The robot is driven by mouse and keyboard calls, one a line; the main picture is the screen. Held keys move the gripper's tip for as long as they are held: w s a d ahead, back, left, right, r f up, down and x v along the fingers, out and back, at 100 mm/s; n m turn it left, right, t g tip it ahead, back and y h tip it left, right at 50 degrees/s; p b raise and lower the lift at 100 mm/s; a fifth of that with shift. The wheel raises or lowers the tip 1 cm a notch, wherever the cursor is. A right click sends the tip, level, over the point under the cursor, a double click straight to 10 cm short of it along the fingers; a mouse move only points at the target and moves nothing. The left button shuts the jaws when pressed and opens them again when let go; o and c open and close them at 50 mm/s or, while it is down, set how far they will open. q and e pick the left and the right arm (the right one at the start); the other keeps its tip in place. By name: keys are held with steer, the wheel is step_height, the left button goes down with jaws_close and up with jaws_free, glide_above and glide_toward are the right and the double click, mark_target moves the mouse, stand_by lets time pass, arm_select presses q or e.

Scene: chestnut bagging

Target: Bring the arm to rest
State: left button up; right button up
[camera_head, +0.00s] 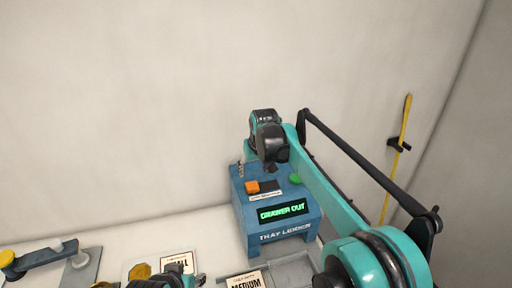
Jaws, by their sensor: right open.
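My right arm comes in from the lower right and reaches over a blue box labelled like "TRAY LADDER" (280,227). My right gripper (242,169) is open, small in the picture, at the box's far left top edge. Its dark wrist hides part of it, and I cannot tell whether it touches the box. I see nothing held in it. A teal and black part at the bottom edge looks like my left arm's end (167,283); its fingers are hidden or cut off.
The box has an orange button (252,187), a green button (295,179) and a lit "DRAWER OUT" display (283,212). A grey tray or drawer (290,272) lies before it, beside a "MEDIUM" sign (246,281). A grey, yellow-capped device (38,260) stands left. A pale wall rises behind.

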steer(key=s+d+f+m+t+b, duration=0.2)
steer(key=s+d+b, duration=0.3)
steer(key=s+d, duration=1)
steer(key=s+d+f+b, duration=0.1)
steer(key=s+d+f, duration=0.1)
steer(key=s+f, duration=0.5)
steer(key=s+d+f+m+t+h+b, duration=0.1)
steer(key=s+d+f+b, duration=0.1)
steer(key=s+f, duration=0.5)
steer(key=s+d, duration=0.1)
steer(key=s, duration=0.4)
steer(key=shift+f+m, duration=0.2)
steer(key=shift+m, duration=0.1)
